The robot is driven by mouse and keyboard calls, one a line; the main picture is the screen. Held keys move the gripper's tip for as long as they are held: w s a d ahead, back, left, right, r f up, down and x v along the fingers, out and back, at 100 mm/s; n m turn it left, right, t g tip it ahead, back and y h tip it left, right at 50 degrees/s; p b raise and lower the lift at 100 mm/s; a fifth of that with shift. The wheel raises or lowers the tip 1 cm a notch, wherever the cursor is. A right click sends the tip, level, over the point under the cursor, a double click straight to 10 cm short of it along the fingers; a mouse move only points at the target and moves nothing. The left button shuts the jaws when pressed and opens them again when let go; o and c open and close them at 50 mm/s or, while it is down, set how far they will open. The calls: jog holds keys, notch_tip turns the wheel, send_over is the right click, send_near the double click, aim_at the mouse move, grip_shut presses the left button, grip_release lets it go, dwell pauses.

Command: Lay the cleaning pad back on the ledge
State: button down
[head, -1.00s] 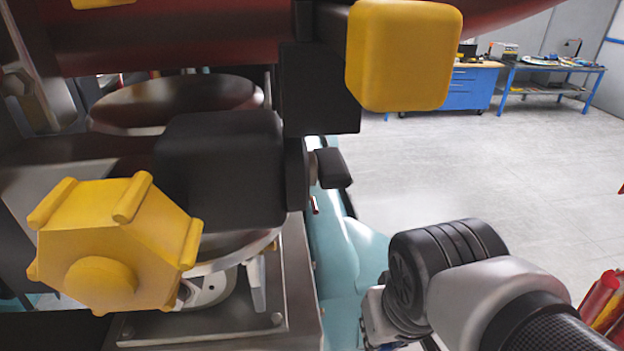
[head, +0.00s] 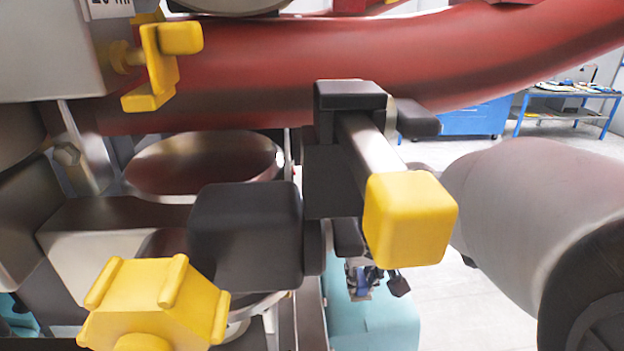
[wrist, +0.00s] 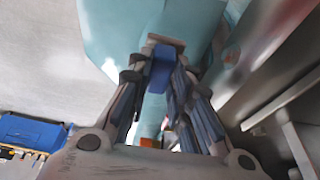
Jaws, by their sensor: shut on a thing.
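My gripper (wrist: 165,75) is shut on a small blue block, which I take for the cleaning pad (wrist: 160,72), between the fingertips in the wrist view. In the head view my gripper (head: 374,283) shows small below the yellow-capped bar, partly hidden, with a bit of blue at its fingers. It is in front of or above a teal surface (head: 372,328); I cannot tell whether they touch. The teal body (wrist: 140,30) also fills the top of the wrist view. I cannot tell which surface is the ledge.
A yellow-capped metal bar (head: 410,222) juts out close by my gripper. A black block (head: 245,235) and a yellow knob (head: 155,305) are at left. A red tube (head: 350,65) crosses above. Open floor and a blue workbench (head: 475,118) lie behind at right.

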aim_at(362, 283)
notch_tip(362, 283, down, 3)
jog(key=shift+s, duration=0.15)
jog(key=shift+w+f, duration=0.2)
jog(key=shift+f, duration=0.05)
jog(key=shift+s, duration=0.1)
jog(key=c, duration=1.9)
grip_release()
jog(key=shift+f, duration=0.1)
jog(key=o, duration=0.5)
jog(key=shift+c, duration=0.2)
